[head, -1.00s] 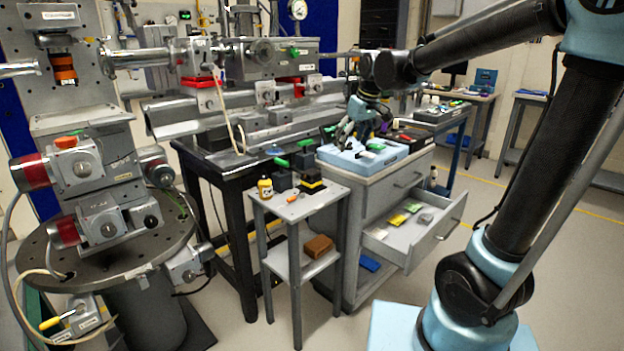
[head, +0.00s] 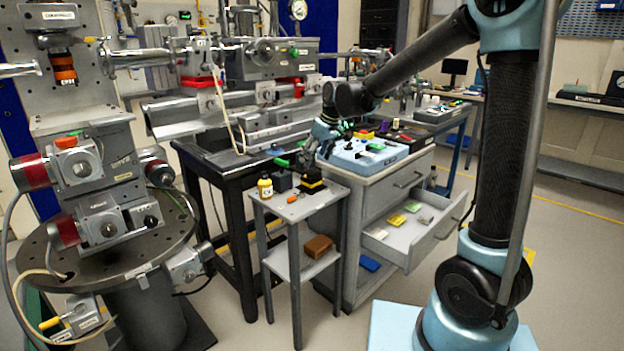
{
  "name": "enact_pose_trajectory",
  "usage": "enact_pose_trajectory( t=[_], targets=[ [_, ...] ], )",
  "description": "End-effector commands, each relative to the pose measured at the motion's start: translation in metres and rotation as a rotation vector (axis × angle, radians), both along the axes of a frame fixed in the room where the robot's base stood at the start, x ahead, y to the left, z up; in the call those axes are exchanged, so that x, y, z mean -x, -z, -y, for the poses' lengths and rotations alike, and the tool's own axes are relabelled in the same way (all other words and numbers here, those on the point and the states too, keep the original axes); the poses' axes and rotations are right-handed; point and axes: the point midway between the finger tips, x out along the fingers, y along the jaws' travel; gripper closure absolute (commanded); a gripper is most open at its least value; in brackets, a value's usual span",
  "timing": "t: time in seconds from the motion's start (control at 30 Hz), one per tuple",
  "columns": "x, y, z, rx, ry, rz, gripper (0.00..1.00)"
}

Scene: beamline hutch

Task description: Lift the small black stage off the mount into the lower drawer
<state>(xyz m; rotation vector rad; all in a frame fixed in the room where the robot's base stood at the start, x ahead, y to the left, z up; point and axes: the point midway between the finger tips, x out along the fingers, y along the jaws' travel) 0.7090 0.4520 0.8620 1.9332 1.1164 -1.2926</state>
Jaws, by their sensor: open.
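The black mount with a yellow band (head: 313,188) sits on the small grey side table. The small black stage (head: 311,175) appears to be the dark block on top of it, partly hidden by my gripper. My gripper (head: 308,162) is open, pointing down at the stage from above. I cannot tell whether its fingers touch the stage or straddle it. The lower drawer (head: 442,229) of the grey cabinet is pulled out to the right. It holds a yellow, a green and a grey item, with bare floor around them.
A yellow bottle (head: 265,187) and an orange item (head: 292,198) stand near the mount. A brown block (head: 318,246) lies on the table's lower shelf. A blue tray (head: 362,156) with small parts covers the cabinet top. The upper drawer (head: 408,180) is shut.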

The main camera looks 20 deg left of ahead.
Motion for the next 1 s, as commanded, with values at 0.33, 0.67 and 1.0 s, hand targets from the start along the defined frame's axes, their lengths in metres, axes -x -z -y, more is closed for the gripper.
enact_pose_trajectory(
  t=[0.33, 0.67, 1.0],
  targets=[
    [-0.006, 0.028, -0.010, 0.000, 0.000, 0.000, 0.27],
    [-0.018, 0.058, -0.017, 0.000, 0.001, 0.000, 0.27],
    [-0.021, 0.076, -0.023, 0.000, 0.000, 0.000, 0.27]
  ],
)
